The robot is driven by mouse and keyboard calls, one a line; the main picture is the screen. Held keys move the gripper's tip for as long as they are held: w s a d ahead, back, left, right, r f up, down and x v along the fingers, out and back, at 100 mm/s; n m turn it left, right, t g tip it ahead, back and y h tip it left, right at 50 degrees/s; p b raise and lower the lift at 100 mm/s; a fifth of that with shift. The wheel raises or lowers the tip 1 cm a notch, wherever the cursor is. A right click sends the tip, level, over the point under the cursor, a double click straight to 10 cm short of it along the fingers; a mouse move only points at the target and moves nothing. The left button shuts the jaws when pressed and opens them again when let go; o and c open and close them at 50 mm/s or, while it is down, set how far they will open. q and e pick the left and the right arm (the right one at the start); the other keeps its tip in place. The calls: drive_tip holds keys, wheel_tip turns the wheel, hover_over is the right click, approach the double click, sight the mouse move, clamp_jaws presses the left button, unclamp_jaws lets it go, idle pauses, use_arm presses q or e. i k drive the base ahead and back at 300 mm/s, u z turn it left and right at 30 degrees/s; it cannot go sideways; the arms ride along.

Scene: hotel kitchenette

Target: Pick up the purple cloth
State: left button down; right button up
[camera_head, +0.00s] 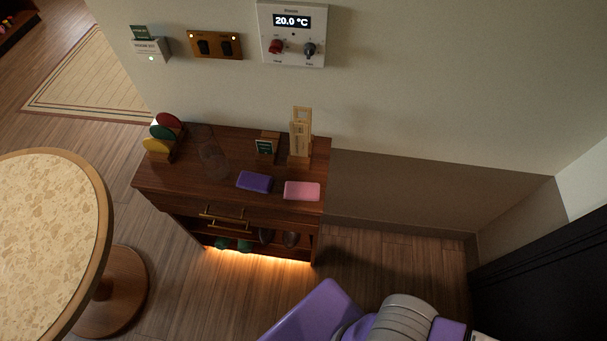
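The purple cloth (254,182) lies folded flat on top of the dark wooden cabinet (190,179), near its front edge. A pink folded cloth (302,191) lies just to the right of it, a small gap apart. My purple and grey arm shows at the bottom right of the head view, well below the cabinet. No gripper fingers are in view, and nothing touches the purple cloth.
Behind the cloths stand a clear glass-like item (213,158), a small sign (266,147) and a wooden holder (300,138). Coloured discs (163,132) stand at the left. A round table (102,220) is at the left; open floor lies before the cabinet.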

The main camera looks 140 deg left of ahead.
sight(248, 180)
drive_tip(key=z, duration=3.45)
drive_tip(key=k, duration=1.2)
drive_tip(key=z, duration=0.75)
